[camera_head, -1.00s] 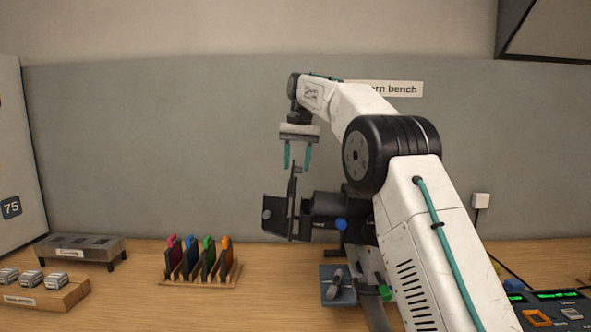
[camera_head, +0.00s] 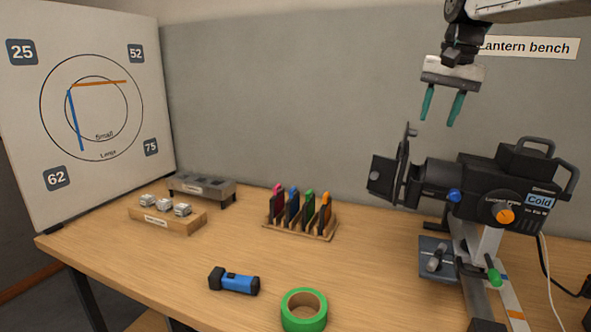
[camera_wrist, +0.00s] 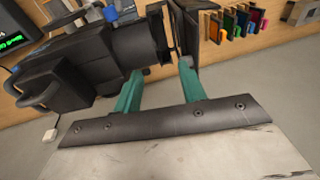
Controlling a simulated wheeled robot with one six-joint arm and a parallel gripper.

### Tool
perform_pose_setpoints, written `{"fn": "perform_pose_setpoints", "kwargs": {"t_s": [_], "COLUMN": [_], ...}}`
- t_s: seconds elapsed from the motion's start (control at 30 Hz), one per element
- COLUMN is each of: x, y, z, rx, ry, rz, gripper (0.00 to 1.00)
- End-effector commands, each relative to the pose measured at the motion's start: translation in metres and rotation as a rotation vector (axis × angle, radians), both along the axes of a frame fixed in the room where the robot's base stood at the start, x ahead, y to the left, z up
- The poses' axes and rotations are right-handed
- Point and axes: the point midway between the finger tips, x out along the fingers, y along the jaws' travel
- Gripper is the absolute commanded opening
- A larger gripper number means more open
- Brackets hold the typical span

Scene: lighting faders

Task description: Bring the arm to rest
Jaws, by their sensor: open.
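My gripper (camera_head: 441,108) hangs in the upper right of the head view, its two teal fingers apart and pointing down. It is empty, in the air above the front end of the black lantern (camera_head: 470,188) and clear of it. In the wrist view my gripper (camera_wrist: 158,82) shows both teal fingers spread, with the lantern (camera_wrist: 95,55) beyond them. The lantern stands on the bench, with a dark plate (camera_head: 386,178) at its front, an orange knob (camera_head: 505,214) and a label reading "Cold".
A rack of coloured frames (camera_head: 300,215), a grey slotted stand (camera_head: 202,189), a wooden block with small pieces (camera_head: 167,216), a blue torch (camera_head: 234,281) and green tape (camera_head: 304,312) are on the bench. A white board (camera_head: 90,110) stands left. The bench's front middle has free room.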

Motion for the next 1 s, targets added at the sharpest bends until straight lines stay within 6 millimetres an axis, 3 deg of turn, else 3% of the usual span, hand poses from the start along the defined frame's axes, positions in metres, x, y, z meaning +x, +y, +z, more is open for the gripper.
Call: {"fn": "perform_pose_setpoints", "kwargs": {"t_s": [0.03, 0.27, 0.5, 0.6, 0.8, 1.0], "x": [-0.029, -0.146, -0.266, -0.307, -0.353, -0.362], "y": [0.006, 0.025, 0.037, 0.039, 0.040, 0.041], "z": [-0.003, -0.046, -0.124, -0.159, -0.206, -0.217], "rx": [-0.010, -0.056, -0.101, -0.116, -0.135, -0.139], "ry": [0.002, 0.022, 0.044, 0.052, 0.063, 0.067], "rz": [0.025, 0.148, 0.279, 0.328, 0.388, 0.401], "gripper": [0.41, 0.41, 0.41, 0.41, 0.41, 0.41]}}
